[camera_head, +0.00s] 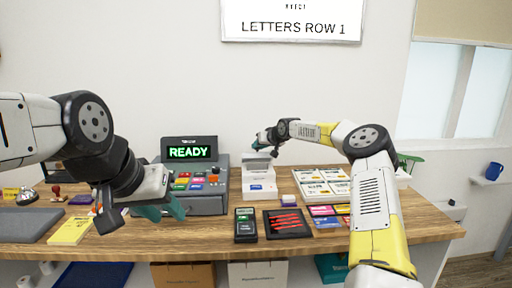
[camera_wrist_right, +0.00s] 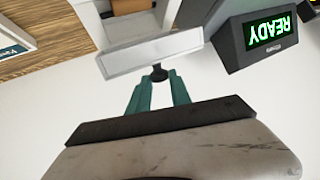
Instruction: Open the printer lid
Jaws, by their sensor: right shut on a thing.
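The white printer (camera_head: 260,183) stands on the wooden counter, just right of the register with the READY display. Its pale lid (camera_head: 257,158) is raised off the body at an angle; the lid also shows as a grey-white panel in the right wrist view (camera_wrist_right: 150,55). My right gripper (camera_head: 263,143) is above the printer, its green fingers (camera_wrist_right: 160,88) shut on the small dark knob (camera_wrist_right: 158,74) at the lid's edge. A brown roll (camera_wrist_right: 130,6) shows inside the printer. My left gripper (camera_head: 165,210) is empty over the counter's front, its green fingers apart.
The register (camera_head: 208,203) with colored keys stands left of the printer. A card terminal (camera_head: 245,225) and a dark tray of red pens (camera_head: 287,222) lie in front. Paper cards (camera_head: 322,183) lie to the right. A grey mat (camera_head: 28,224) and yellow pad (camera_head: 70,231) are at left.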

